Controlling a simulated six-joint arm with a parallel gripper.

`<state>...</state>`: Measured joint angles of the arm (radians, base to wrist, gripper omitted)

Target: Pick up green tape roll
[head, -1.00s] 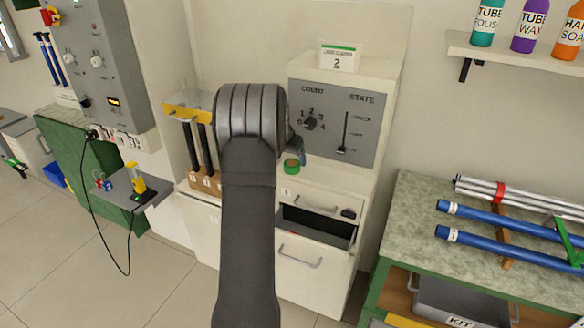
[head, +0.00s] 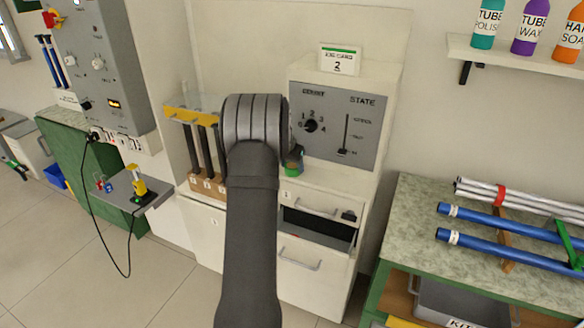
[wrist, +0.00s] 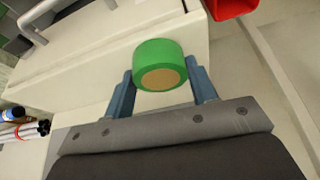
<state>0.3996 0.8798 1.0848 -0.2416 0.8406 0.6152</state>
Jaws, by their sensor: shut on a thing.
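The green tape roll (wrist: 158,55) has a tan core face and sits between the two blue-grey fingers of my gripper (wrist: 162,92) in the wrist view. The fingers are shut on its sides. In the head view the roll (head: 292,170) shows as a small green patch at the white cabinet's counter, just right of my dark arm. My arm hides most of the gripper there; a bit of finger (head: 297,155) shows above the roll. I cannot tell whether the roll touches the counter.
The cabinet has a grey panel (head: 337,125) with a dial and slider behind the counter. An open drawer (head: 317,229) lies below. A rack of dark rods (head: 205,150) stands left of my arm. A bench with blue tubes (head: 500,250) is at the right.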

